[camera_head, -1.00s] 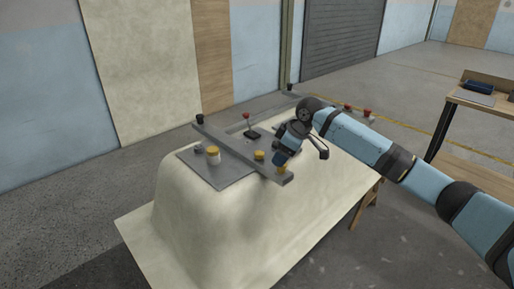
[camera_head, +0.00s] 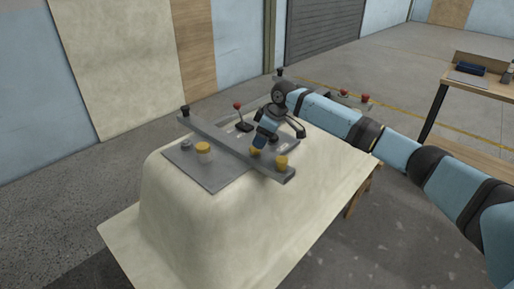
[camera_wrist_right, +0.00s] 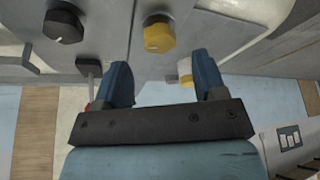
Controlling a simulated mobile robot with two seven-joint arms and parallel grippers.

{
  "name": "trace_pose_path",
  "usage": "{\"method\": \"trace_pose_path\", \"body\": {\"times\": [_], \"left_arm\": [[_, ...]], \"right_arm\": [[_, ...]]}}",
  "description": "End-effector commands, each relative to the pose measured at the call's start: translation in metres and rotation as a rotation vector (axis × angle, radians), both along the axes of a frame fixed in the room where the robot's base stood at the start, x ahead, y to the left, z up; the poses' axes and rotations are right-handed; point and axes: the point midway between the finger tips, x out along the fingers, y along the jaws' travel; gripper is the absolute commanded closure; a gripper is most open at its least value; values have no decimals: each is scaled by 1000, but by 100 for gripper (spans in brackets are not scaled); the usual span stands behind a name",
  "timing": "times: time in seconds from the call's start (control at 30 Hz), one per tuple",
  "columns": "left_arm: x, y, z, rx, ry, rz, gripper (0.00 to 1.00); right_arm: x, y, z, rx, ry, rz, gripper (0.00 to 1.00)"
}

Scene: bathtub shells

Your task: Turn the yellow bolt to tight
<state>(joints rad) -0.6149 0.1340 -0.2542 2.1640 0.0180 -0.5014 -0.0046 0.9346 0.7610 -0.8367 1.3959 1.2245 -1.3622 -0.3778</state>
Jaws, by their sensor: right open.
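Several yellow-capped parts stand on the grey plate and bar on the pale shell. One yellow cap (camera_head: 255,151) is partly hidden behind my right gripper (camera_head: 260,143). Another yellow cap (camera_head: 281,162) is at the bar's near end, and a larger one (camera_head: 204,149) with a pale base is to the left. In the wrist view my right gripper (camera_wrist_right: 163,75) is open, its blue fingers apart and pointing toward a yellow knob (camera_wrist_right: 158,35) beyond them. A yellow-and-white part (camera_wrist_right: 185,70) shows beside the right-hand finger. I cannot tell which cap is the task's bolt. My left gripper is not in view.
The grey bar (camera_head: 222,140) crosses the plate (camera_head: 212,176) on the shell (camera_head: 215,225). A red-topped lever (camera_head: 240,118) stands behind it. A black knob (camera_wrist_right: 63,25) is at upper left in the wrist view. A wooden workbench (camera_head: 470,93) stands at right.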

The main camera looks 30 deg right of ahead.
Motion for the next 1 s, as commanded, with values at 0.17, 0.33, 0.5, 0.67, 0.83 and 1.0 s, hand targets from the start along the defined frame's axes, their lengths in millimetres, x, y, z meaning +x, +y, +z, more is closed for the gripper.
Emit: {"method": "trace_pose_path", "body": {"times": [0.17,0.33,0.5,0.67,0.83,1.0], "left_arm": [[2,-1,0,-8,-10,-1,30],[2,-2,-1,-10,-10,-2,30],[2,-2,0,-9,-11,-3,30],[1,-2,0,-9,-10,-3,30],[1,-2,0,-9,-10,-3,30],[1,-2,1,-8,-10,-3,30]], "right_arm": [[8,8,-27,0,1,0,35],[11,11,-38,1,-1,0,35],[12,11,-39,0,-1,0,35],[11,12,-39,-1,-1,0,40],[11,12,-39,0,0,0,79],[11,12,-39,0,0,-2,85]]}}
